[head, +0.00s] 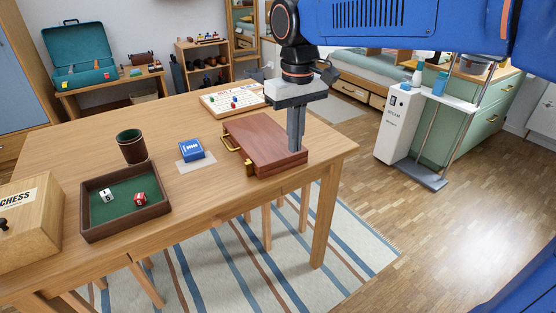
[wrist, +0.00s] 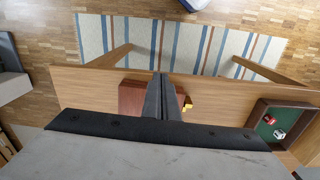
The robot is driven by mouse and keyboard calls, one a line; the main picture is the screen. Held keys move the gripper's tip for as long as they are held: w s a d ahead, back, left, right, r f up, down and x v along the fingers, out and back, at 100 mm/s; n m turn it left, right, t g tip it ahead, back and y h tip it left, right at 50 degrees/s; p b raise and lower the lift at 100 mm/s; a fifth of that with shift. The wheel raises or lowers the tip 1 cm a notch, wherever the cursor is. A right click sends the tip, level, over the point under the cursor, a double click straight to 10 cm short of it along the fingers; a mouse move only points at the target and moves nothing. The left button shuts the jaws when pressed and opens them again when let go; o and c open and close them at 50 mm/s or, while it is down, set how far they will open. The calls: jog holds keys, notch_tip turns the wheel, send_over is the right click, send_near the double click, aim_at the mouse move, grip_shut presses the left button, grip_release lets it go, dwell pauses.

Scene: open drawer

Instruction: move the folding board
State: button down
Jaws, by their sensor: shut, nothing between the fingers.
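The folding board (head: 262,144) is a closed reddish-brown wooden case with brass fittings. My gripper (head: 296,148) is shut and empty, pointing down at the board's right part. I cannot tell whether the fingertips touch the board. In the wrist view the shut fingers (wrist: 163,95) cover the middle of the board, and part of the board (wrist: 132,97) shows left of them.
Left of the board are a blue box (head: 191,150) on a pale sheet, a dark cup (head: 131,146) and a green-lined dice tray (head: 125,226). A wooden chess box (head: 28,222) stands far left. A white game board (head: 232,100) lies behind. The table's front edge is close to the board.

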aim_at(267, 144)
notch_tip(267, 144, down, 10)
jog(key=shift+a+f, duration=0.1)
jog(key=shift+w+a, duration=0.35)
jog(key=shift+w, duration=0.25)
jog(key=shift+w+a, duration=0.35)
jog(key=shift+w, duration=0.25)
jog(key=shift+w+a, duration=0.35)
jog(key=shift+w, duration=0.2)
jog(key=w+a, duration=0.1)
jog(key=w, duration=0.2)
jog(key=w+a, duration=0.4)
jog(key=w, duration=0.1)
jog(key=shift+w+a, duration=0.1)
jog(key=shift+w, duration=0.2)
